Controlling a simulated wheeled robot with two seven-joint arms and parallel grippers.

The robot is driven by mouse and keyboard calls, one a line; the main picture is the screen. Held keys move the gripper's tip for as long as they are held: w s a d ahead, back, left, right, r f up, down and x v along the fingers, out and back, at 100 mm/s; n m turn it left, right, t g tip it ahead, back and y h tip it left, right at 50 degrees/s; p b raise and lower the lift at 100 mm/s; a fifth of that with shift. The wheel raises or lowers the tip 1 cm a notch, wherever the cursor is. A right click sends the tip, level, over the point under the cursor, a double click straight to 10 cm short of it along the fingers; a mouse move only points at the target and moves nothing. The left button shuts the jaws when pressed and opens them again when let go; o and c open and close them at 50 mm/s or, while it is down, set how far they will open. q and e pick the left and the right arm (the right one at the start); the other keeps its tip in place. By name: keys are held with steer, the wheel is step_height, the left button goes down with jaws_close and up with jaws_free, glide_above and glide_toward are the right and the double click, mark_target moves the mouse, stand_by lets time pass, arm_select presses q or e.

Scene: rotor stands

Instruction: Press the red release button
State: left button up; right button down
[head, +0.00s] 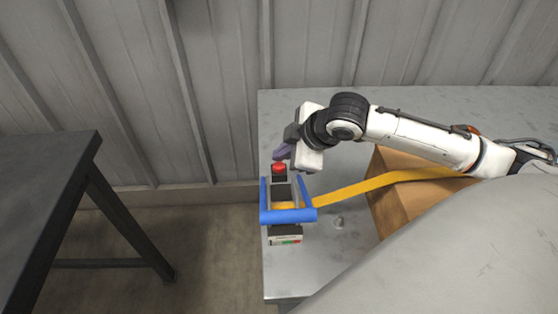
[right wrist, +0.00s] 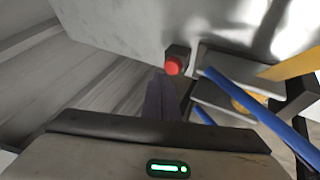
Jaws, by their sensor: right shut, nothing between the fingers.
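The red release button (head: 279,168) sits on a small dark housing at the left side of the grey metal table, behind a blue-barred clamp (head: 288,216). It also shows in the right wrist view (right wrist: 173,66), just beyond the fingers. My right gripper (head: 283,152) is shut and empty, its purple-grey fingers close above and behind the button in the head view. In the right wrist view the fingertips (right wrist: 160,80) are just left of the button; I cannot tell whether they touch it. My left gripper is not in view.
A yellow strap (head: 380,184) runs from the clamp over a brown box (head: 395,208). A large grey curved body (head: 450,250) fills the lower right. A dark table (head: 45,175) stands left across a floor gap. A corrugated wall is behind.

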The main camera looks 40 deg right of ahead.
mark_target(281, 167)
stand_by(0.4)
